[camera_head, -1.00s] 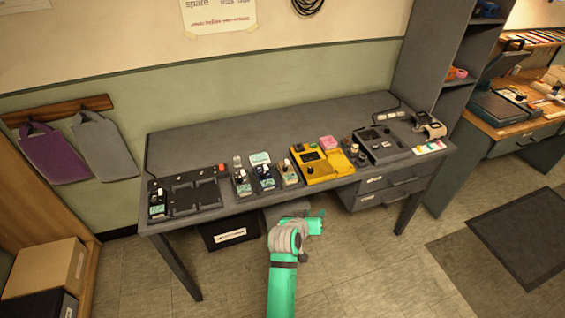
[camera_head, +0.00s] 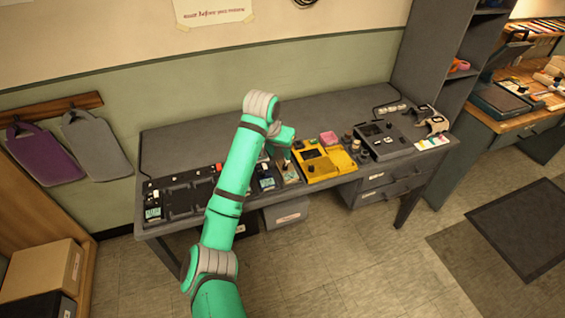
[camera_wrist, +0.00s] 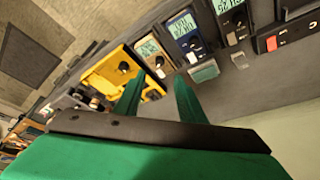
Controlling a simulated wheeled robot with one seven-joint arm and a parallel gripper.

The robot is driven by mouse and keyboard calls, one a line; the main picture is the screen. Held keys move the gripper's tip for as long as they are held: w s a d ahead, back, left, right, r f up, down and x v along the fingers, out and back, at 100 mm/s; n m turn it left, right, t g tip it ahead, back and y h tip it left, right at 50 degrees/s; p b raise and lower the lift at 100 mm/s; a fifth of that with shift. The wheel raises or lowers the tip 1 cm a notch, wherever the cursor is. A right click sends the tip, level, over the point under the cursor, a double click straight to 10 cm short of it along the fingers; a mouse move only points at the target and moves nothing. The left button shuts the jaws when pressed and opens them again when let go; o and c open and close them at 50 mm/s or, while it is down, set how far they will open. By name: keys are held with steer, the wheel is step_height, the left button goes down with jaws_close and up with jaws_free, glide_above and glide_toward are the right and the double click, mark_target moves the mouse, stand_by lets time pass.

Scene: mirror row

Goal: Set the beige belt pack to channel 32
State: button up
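The beige belt pack (camera_head: 291,174) stands near the front edge of the bench, just left of the yellow unit. In the wrist view the beige belt pack (camera_wrist: 148,50) shows a small display and a dark knob with a pale part; I cannot read its channel. My gripper (camera_wrist: 158,92) is open and empty, its two green fingers apart, with the beige pack beyond them. In the head view my gripper (camera_head: 285,138) is above the bench behind the packs, its fingers not clearly visible.
A blue pack (camera_wrist: 187,38) and a dark pack (camera_wrist: 231,20) stand beside the beige one. A yellow unit (camera_head: 322,168) adjoins it on the right. A black tray (camera_head: 185,200) lies at the bench's left. The bench (camera_head: 345,112) is clear toward the back.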

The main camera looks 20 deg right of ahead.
mark_target(285, 166)
steer(key=x, duration=1)
steer(key=shift+w+f, duration=0.2)
steer(key=shift+f, duration=0.15)
steer(key=shift+d, duration=0.1)
steer(key=shift+s, duration=0.1)
steer(key=shift+c, duration=0.5)
jaws_close()
